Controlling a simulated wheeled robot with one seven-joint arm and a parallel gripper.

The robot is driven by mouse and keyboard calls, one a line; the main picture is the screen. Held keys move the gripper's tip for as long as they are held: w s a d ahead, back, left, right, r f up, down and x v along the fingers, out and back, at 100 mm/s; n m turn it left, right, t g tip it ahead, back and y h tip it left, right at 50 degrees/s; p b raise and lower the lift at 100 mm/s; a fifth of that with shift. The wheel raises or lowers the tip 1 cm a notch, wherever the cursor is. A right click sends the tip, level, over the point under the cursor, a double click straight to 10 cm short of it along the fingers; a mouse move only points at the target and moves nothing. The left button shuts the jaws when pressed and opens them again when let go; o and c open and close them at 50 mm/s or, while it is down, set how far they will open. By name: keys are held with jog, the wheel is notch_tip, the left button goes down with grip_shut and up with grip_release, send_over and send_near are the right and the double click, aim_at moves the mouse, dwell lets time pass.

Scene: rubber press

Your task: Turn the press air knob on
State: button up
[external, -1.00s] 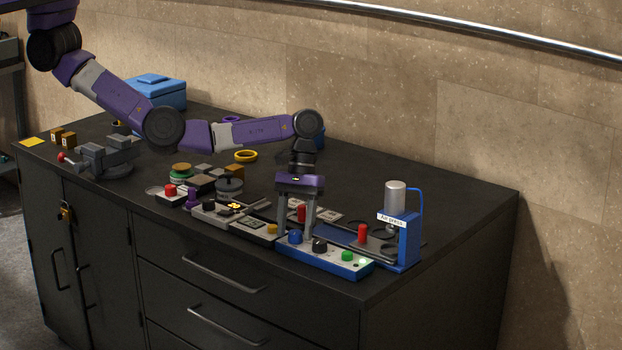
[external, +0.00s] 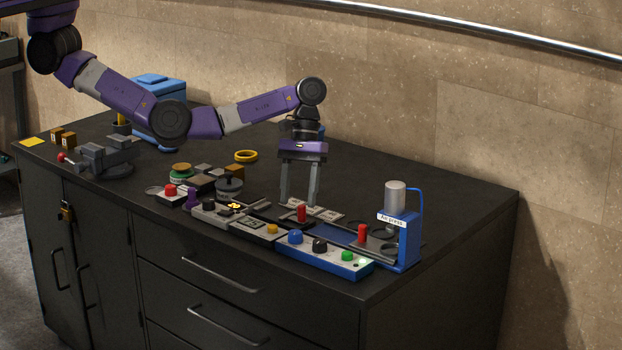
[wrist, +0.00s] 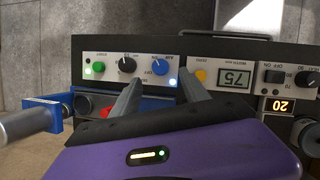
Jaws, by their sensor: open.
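The air press (external: 408,238) is a blue frame with a grey cylinder at the right end of the cabinet top. Its control panel (external: 325,257) carries a blue knob (external: 295,236), a black knob (external: 319,245) and a green button (external: 347,256). In the wrist view the blue knob (wrist: 160,67) appears to have an air label, and the black knob (wrist: 127,65) is beside it. A small lamp (wrist: 88,71) near the green button glows. My gripper (external: 299,202) is open and empty, raised above and behind the panel. Its fingers (wrist: 159,80) point toward the blue knob, apart from it.
Red upright pegs (external: 301,212) and (external: 362,234) stand behind the panel. A display unit with a yellow button (external: 272,229) adjoins it on the left. Several small devices crowd the cabinet top further left. The back right of the top (external: 450,190) is clear.

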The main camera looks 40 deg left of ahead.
jog(key=m+t+b, duration=0.1)
jog(key=t+b, duration=0.1)
jog(key=b, duration=0.2)
send_over(294, 232)
jog(key=s+d, duration=0.2)
jog(key=shift+x, duration=1.05)
jog(key=shift+a+r+t+y+b, duration=0.2)
jog(key=shift+r+t+y+b, duration=0.15)
jog(key=shift+b, duration=0.3)
jog(key=shift+w+a+r+t+y, duration=0.15)
jog(key=shift+w+a+r+t, duration=0.3)
jog(key=shift+w+a, duration=0.15)
jog(key=shift+w+a+r+t+y, duration=0.1)
jog(key=shift+w+a+r+t, duration=0.3)
jog(key=shift+w+a, duration=0.25)
jog(key=shift+d+f, duration=0.1)
jog(key=shift+f, duration=1.8)
jog(key=shift+d+f, duration=0.15)
jog(key=shift+f, duration=1.75)
